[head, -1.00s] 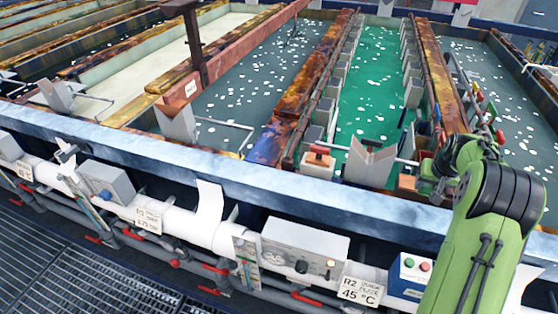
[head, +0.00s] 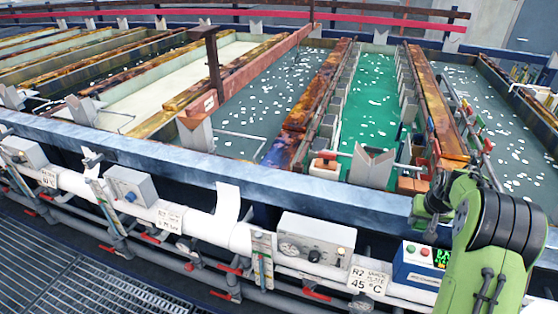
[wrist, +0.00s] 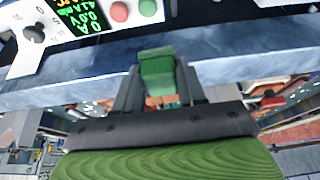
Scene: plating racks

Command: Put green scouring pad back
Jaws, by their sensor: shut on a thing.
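The green scouring pad (wrist: 157,72) is a small green block in the wrist view, between the two dark fingers of my gripper (wrist: 158,82). The fingers are shut on it. In the head view my gripper (head: 424,212) is over the blue-white front rail (head: 300,190) at the right, close to the power supply box. The pad cannot be made out clearly there; my green arm hides part of that area.
A power supply box (head: 421,262) with green and red buttons and a lit display stands in front of the rail. A grey control box (head: 315,243) is left of it. Behind the rail is a tank of green liquid (head: 369,100) with racks along its sides.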

